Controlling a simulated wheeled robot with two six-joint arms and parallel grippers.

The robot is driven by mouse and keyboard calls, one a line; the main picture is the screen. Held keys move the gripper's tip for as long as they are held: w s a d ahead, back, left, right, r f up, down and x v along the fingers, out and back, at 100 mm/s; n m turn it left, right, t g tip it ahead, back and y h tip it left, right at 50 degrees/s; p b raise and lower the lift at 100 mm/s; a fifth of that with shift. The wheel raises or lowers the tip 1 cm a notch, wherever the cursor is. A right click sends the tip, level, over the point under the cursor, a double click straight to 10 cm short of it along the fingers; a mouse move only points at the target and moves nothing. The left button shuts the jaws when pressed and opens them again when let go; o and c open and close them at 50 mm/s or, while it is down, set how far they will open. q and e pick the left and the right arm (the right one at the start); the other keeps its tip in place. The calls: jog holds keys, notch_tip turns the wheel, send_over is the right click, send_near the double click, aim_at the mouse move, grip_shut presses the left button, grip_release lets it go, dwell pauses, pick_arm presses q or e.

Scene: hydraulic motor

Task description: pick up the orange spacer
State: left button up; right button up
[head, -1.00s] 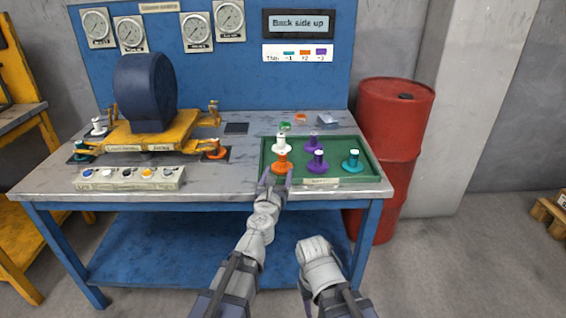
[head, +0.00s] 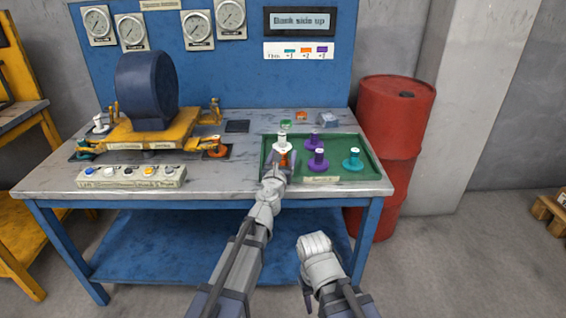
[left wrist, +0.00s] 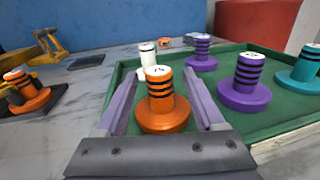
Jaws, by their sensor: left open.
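The orange spacer (left wrist: 162,112) stands upright at the front left of the green tray (head: 335,175). It has a wide round base and a ringed post with black bands. In the head view my left gripper (head: 279,168) mostly hides the spacer. In the left wrist view my left gripper (left wrist: 164,105) is open, with one finger on each side of the spacer and gaps still showing. My right gripper (head: 308,297) hangs low in front of the table; its jaws are not clear. Another orange spacer (head: 215,150) sits at the yellow stand's right corner.
In the tray, a white spacer (head: 283,142) stands just behind, with purple spacers (head: 318,160) to the right and a teal one (head: 353,158) beyond. A button box (head: 131,176) and the motor on its yellow stand (head: 150,140) are left. A red barrel (head: 395,140) stands right.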

pick_arm(q)
grip_shut()
dwell(0.6)
